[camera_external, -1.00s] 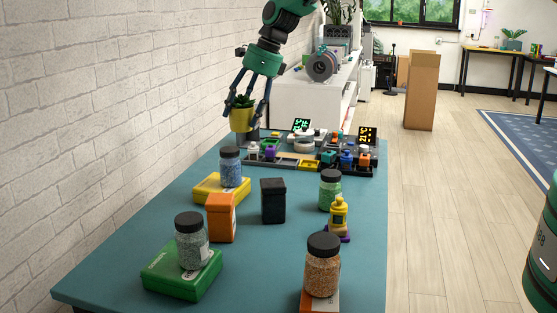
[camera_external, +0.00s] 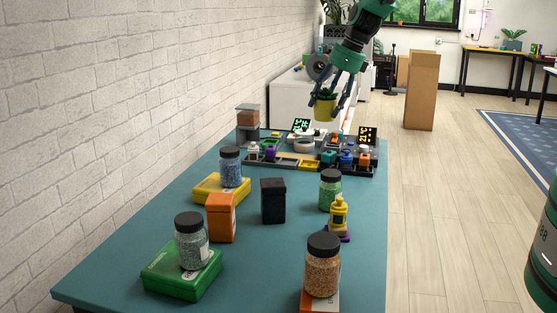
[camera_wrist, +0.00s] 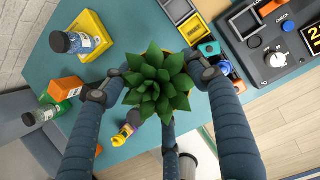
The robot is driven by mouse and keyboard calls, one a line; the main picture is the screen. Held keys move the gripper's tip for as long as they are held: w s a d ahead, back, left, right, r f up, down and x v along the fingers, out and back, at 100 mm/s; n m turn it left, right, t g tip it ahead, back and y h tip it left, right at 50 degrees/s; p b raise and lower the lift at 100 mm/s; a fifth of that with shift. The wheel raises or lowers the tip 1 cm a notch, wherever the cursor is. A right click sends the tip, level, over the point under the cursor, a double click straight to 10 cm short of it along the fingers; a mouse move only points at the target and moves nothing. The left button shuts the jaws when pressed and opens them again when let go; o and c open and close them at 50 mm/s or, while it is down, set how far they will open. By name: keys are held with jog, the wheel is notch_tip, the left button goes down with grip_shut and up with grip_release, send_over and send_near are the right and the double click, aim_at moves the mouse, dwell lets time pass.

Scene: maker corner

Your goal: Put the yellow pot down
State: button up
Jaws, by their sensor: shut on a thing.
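The yellow pot (camera_external: 323,110) holds a green succulent and hangs upright in the air above the far end of the teal table (camera_external: 245,248). My gripper (camera_external: 325,97) is shut on the pot, with fingers on either side of it. In the wrist view the succulent (camera_wrist: 158,84) fills the middle between my fingers and hides nearly all of the pot. The pot is apart from the things below it.
Trays of small bottles (camera_external: 348,160) and two lit displays (camera_external: 367,135) crowd the far end. Several jars, a black box (camera_external: 272,201), an orange box (camera_external: 221,218) and a green case (camera_external: 182,272) stand nearer. Bare table lies between them and along the left.

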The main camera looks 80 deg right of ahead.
notch_tip(320, 180, down, 13)
jog(key=shift+w+r, duration=0.15)
jog(key=shift+a, duration=0.1)
jog(key=shift+w, duration=0.1)
jog(key=w+d+f, duration=0.1)
jog(key=w+d, duration=0.8)
jog(key=w, duration=0.4)
jog(key=shift+f, duration=0.25)
dwell(0.4)
jog(key=shift+f+b, duration=0.5)
jog(key=shift+f, duration=1.25)
jog(key=shift+f, duration=0.6)
